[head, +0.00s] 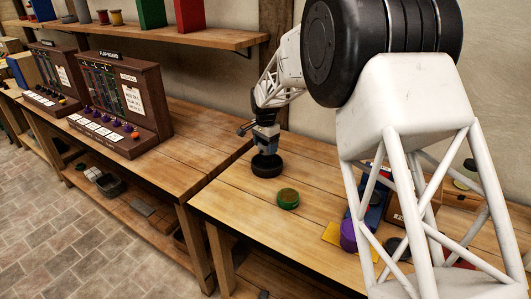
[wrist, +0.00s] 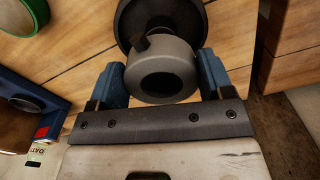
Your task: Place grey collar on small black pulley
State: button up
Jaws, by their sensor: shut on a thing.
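The grey collar (wrist: 163,72) is a short ring with a dark bore and a small dark screw on its side. My gripper (head: 266,144) is shut on it, with one blue finger on each side in the wrist view. A black pulley (wrist: 132,14) lies just beyond the collar in the wrist view, partly hidden by it. In the head view this black pulley (head: 267,168) is on the bench right below my gripper. I cannot tell whether collar and pulley touch.
A green round piece (head: 288,198) lies on the bench nearby. A purple round piece (head: 348,236), a yellow piece (head: 332,234) and a blue holder (head: 375,213) stand to the right, partly behind my arm. Bench to the left of the green piece is clear.

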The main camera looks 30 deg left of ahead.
aim_at(266, 152)
jog(key=shift+f, duration=1.7)
jog(key=shift+f, duration=0.1)
jog(key=o, duration=1)
notch_tip(266, 152, up, 12)
jog(key=shift+r, duration=0.1)
dwell(0.3)
